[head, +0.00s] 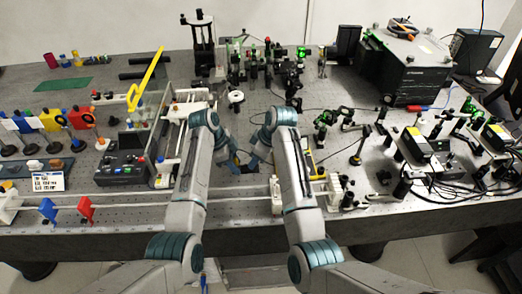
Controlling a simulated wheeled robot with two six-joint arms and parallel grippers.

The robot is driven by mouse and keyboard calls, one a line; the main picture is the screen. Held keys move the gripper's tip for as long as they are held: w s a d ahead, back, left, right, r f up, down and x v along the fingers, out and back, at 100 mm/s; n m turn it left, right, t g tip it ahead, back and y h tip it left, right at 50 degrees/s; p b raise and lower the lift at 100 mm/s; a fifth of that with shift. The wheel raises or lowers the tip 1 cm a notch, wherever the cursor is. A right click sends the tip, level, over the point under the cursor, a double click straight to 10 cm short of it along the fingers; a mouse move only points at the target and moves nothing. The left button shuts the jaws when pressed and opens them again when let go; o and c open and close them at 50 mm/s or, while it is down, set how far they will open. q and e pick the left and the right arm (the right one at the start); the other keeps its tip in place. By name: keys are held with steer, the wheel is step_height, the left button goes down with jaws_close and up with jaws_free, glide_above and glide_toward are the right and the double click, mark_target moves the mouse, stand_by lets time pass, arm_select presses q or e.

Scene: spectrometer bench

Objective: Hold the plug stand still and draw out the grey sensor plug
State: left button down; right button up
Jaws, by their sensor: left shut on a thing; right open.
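My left gripper (232,160) is at the middle of the bench, shut on what looks like the plug stand (243,157), a small dark thing mostly hidden between the two grippers. My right gripper (255,160) is open, close beside it on the right. The grey sensor plug cannot be made out at this size; the grippers and wrists cover much of that spot. I cannot tell whether the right fingers touch anything.
A long rail (110,203) runs along the bench front, with blue and red plates at left. A control box (122,167) stands left of my arms. Optics and black cables (455,178) crowd the right. A grey instrument box (412,70) stands at the back right.

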steer(key=shift+a+f, duration=0.1)
steer(key=shift+f, duration=0.2)
jaws_close()
steer(key=shift+r, duration=0.25)
steer(key=shift+r, duration=1.4)
arm_select(q)
steer(key=c, duration=0.9)
jaws_free()
